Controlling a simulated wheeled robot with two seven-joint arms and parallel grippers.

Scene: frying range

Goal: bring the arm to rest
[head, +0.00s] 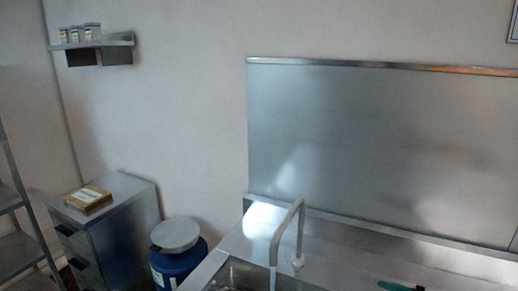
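Neither of my grippers nor my arms can be made out in the head view. The view takes in a steel counter (345,252) with a sink (243,275) at its front left. A pale, curved faucet (287,228) rises beside the sink. A dark object with a teal part (393,286) is cut off by the bottom edge, and I cannot tell what it is.
A steel backsplash (380,150) stands behind the counter. To the left are a blue barrel (178,268) with a grey lid (176,234), a drawer cabinet (128,230) with a box (88,199) on top, and a rack (15,220). A wall shelf (118,40) holds several small jars (75,33).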

